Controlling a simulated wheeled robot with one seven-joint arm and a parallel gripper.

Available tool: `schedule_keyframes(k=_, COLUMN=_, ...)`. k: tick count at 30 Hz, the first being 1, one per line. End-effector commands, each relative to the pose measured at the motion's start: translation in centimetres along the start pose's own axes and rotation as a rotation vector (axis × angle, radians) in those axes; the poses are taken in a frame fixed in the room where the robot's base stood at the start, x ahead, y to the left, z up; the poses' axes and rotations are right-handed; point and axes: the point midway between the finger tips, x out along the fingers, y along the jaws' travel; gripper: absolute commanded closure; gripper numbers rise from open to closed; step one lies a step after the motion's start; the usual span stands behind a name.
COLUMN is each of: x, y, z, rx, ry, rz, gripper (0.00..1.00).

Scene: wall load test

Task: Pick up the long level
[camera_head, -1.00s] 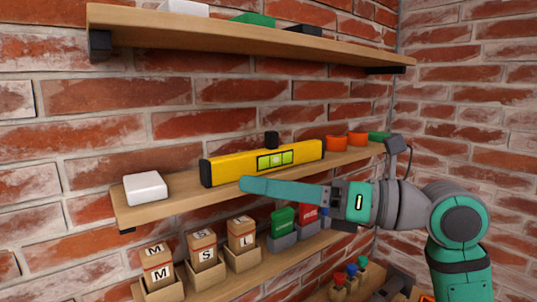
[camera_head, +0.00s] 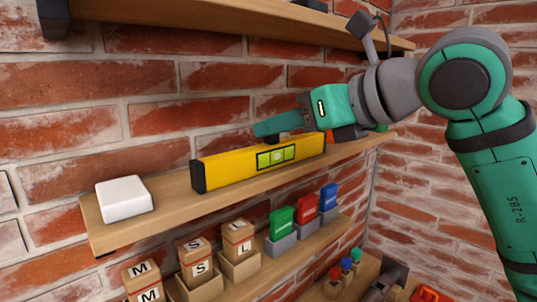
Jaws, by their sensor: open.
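The long level (camera_head: 235,167) is a yellow bar with black ends and a green vial window. It stands on the middle wooden shelf, close to the brick wall. My gripper (camera_head: 262,130) is open and sits above the right half of the level, pointing left. A green finger shows just over the level's top edge; the other finger is mostly hidden. A dark knob behind the level is partly covered by the gripper. I cannot tell whether the fingers touch the level.
A white block (camera_head: 124,199) sits at the left end of the middle shelf (camera_head: 180,208). The upper shelf (camera_head: 220,16) hangs above my arm. The lower shelf holds lettered boxes (camera_head: 238,240) and coloured cards (camera_head: 282,222). Orange cups are partly hidden behind my gripper.

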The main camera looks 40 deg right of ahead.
Motion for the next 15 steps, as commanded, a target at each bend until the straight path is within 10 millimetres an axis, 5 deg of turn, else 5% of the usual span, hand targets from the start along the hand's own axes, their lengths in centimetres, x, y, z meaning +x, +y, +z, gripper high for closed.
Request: schedule_keyframes(k=15, x=4.9, y=0.6, z=-0.1, rx=-0.002, ry=0.001, rz=0.012, gripper=0.59)
